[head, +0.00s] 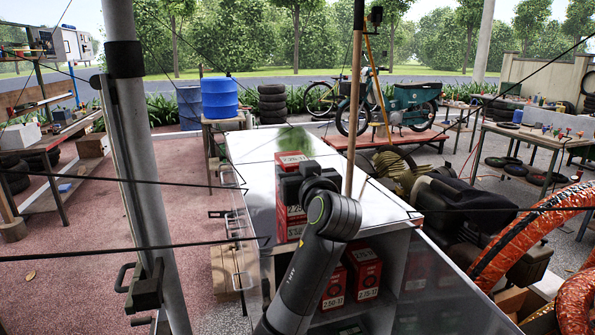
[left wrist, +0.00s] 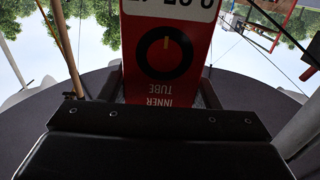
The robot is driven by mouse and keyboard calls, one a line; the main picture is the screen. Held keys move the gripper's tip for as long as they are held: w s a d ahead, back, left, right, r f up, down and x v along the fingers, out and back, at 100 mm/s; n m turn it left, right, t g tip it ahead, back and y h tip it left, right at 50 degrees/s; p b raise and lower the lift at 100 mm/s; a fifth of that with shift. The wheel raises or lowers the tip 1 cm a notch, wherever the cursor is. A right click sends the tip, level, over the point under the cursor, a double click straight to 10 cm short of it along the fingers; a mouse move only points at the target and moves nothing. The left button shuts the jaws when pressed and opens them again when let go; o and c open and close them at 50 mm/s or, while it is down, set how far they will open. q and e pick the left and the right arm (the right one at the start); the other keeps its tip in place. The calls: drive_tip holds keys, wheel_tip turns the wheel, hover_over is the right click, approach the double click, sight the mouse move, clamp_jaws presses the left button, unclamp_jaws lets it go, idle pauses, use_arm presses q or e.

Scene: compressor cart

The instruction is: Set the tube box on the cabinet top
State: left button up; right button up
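The cabinet (head: 385,205) has a shiny, reflecting top and an open front with shelves. A red tube box (head: 290,222) stands upright at the cabinet top's near left part. I cannot tell whether its base touches the top. My left gripper (head: 291,186) reaches in from the front and is shut on the box, covering its middle. In the left wrist view the red box (left wrist: 166,60) shows upside-down "INNER TUBE" lettering, between the dark fingers. My right gripper is not in view.
Other red boxes (head: 364,272) stand on the shelf below the top. A wooden pole (head: 353,100) rises by the cabinet. A grey post (head: 140,170) stands at left, and orange hoses (head: 535,232) lie at right. The back of the top looks clear.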

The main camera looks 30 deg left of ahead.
use_arm(q)
drive_tip(key=o, duration=0.5)
drive_tip(key=shift+c, duration=0.2)
drive_tip(key=shift+d, duration=0.1)
drive_tip(key=b+v, duration=0.3)
drive_tip(key=v, duration=0.9)
